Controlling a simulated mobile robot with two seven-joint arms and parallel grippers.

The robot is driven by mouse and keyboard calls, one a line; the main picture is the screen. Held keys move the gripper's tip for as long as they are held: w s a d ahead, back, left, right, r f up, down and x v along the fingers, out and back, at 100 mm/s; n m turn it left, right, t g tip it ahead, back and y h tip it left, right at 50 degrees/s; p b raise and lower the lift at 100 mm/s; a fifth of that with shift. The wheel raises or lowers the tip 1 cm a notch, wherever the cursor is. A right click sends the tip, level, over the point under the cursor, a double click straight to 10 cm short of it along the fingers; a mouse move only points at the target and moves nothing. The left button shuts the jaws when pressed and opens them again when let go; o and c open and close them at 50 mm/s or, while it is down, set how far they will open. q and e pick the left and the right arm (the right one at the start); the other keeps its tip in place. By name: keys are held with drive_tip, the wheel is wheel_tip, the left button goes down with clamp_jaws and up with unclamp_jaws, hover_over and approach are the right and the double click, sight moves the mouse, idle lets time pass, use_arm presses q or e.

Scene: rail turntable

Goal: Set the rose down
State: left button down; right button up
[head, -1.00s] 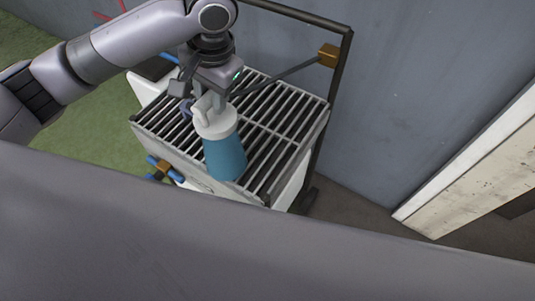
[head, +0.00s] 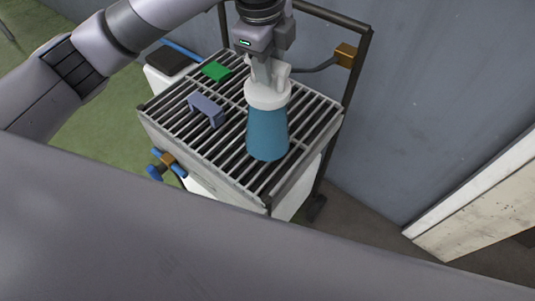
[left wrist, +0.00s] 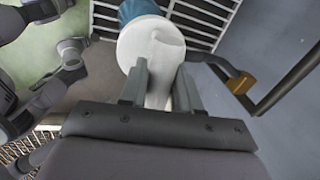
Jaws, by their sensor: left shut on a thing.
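The rose (head: 267,135) is a teal flared cone with a white collar and a white grip on top. My left gripper (head: 265,76) is shut on that white grip from above. The rose is nearly upright over the right part of the slatted grey rack (head: 190,150), wide end down. I cannot tell whether its lower rim touches the slats. In the left wrist view the fingers (left wrist: 160,92) close on the white grip, with the collar of the rose (left wrist: 137,42) beyond them. The right gripper is not in view.
A blue-grey bracket-shaped piece (head: 206,106) and a green block (head: 216,71) sit on the rack's left and back parts. A dark frame (head: 362,75) with an orange block (head: 346,54) stands at the rack's right. A blue-handled valve-like part (head: 167,160) is at its front left.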

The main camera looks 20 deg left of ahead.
sight(262, 94)
use_arm(q)
drive_tip(key=shift+w+d+r+m, duration=0.15)
drive_tip(key=shift+d+m, duration=0.05)
drive_tip(key=shift+m, duration=0.4)
drive_tip(key=shift+f, duration=0.35)
wheel_tip(262, 94, down, 19)
drive_tip(key=shift+f+b, duration=0.1)
drive_tip(key=shift+b, duration=0.45)
drive_tip(key=shift+f, duration=0.15)
drive_tip(key=c, duration=0.8)
unclamp_jaws()
drive_tip(key=r, duration=0.4)
drive_tip(key=s+r, duration=0.1)
drive_tip(key=r, duration=0.3)
drive_tip(key=s+r+p, duration=0.1)
drive_tip(key=r, duration=0.3)
drive_tip(key=shift+s+a, duration=0.15)
drive_tip(key=shift+a, duration=0.25)
